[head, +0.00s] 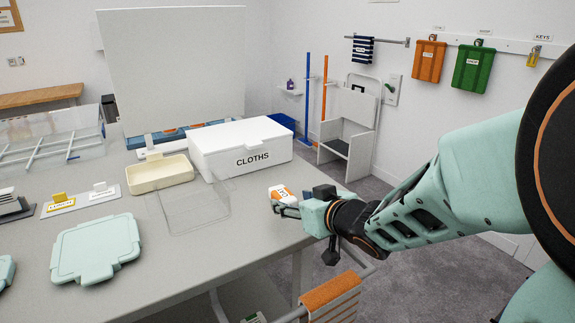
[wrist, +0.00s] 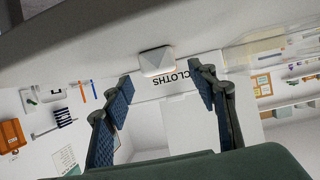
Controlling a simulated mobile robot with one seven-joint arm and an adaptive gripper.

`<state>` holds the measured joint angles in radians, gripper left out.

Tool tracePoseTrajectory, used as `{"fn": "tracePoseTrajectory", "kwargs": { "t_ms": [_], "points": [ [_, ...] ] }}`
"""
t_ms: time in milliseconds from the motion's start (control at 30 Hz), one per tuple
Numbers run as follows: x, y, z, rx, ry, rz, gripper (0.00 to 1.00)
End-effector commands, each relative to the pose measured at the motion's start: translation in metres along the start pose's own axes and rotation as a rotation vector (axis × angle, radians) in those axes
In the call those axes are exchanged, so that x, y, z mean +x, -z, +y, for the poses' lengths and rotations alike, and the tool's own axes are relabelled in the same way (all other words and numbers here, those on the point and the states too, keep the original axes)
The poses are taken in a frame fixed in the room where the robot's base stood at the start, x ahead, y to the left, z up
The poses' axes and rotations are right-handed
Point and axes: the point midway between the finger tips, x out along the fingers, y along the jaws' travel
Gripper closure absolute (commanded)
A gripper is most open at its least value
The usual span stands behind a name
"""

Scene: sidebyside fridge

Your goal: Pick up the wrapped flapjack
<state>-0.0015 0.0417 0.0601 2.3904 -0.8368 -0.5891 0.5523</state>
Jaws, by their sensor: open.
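A small orange and white packet (head: 283,194), which looks like the wrapped flapjack, is on the grey table near its right edge, in front of the CLOTHS box. Its lettering is too small to read surely. My gripper (head: 282,208) reaches in from the right, low over the table, with its fingers at the packet's near side in the head view. In the wrist view, which is upside down, a pale block-like end of the packet (wrist: 157,61) shows ahead, between the two spread fingers (wrist: 161,78). My gripper is open and holds nothing. Whether a finger touches the packet cannot be told.
The white CLOTHS box (head: 240,148) stands behind the packet. A clear flat tray (head: 195,210) lies to its left, with a cream tray (head: 160,175) beyond. A mint lid (head: 97,248) lies front left. An orange towel (head: 330,290) hangs on a rail below the table edge.

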Motion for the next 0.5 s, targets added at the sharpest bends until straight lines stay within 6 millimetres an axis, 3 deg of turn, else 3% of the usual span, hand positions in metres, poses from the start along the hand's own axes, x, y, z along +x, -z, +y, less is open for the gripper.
{"fn": "tracePoseTrajectory", "kwargs": {
  "t_ms": [500],
  "points": [
    [0.060,0.001,0.000,-0.002,0.001,0.004,0.47]
  ]
}}
